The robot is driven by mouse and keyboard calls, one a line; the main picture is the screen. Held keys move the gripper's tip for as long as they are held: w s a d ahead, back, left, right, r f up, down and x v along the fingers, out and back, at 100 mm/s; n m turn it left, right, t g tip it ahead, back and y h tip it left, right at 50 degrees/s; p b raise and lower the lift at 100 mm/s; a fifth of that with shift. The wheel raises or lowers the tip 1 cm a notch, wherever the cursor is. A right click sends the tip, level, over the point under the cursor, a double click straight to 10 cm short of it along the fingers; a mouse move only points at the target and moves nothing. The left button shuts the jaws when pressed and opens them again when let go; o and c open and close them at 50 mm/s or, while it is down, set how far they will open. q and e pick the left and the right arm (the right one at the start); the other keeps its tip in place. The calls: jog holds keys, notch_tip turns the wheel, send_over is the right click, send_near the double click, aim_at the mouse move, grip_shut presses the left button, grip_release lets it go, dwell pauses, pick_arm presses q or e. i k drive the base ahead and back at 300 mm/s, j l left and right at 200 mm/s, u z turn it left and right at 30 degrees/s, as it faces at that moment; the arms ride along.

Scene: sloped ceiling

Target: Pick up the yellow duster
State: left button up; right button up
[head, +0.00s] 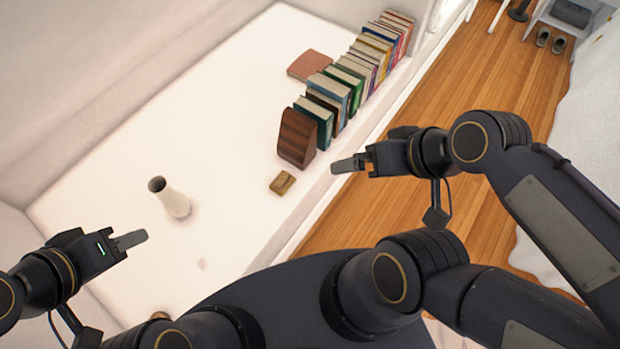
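A small yellow-brown block (282,183), which looks like the yellow duster, lies on the white surface (235,235) near its right edge, just in front of the wooden bookend. My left gripper (130,240) is at the lower left, well apart from the block, with no object visible in it. My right gripper (348,165) is to the right of the block, apart from it and near the surface's edge, with no object visible in it. Each gripper shows side-on, so the gap between its fingers cannot be made out.
A pale vase (175,203) stands between my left gripper and the block. A row of books (350,85) runs behind the wooden bookend (297,138), with a reddish-brown flat item (309,65) beside it. Wooden floor (480,85) lies to the right. The surface's middle is clear.

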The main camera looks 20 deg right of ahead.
aim_at(284, 181)
jog(key=z, duration=0.35)
jog(key=i+l, duration=0.15)
jog(key=l, duration=0.25)
jog(key=i+l, duration=0.1)
jog(key=l, duration=0.3)
jog(key=u, duration=0.5)
jog(key=l+u, duration=0.15)
jog(key=u, duration=0.3)
jog(key=l+u, duration=0.1)
jog(key=u, duration=0.4)
jog(key=l+u, duration=0.1)
jog(key=u, duration=0.4)
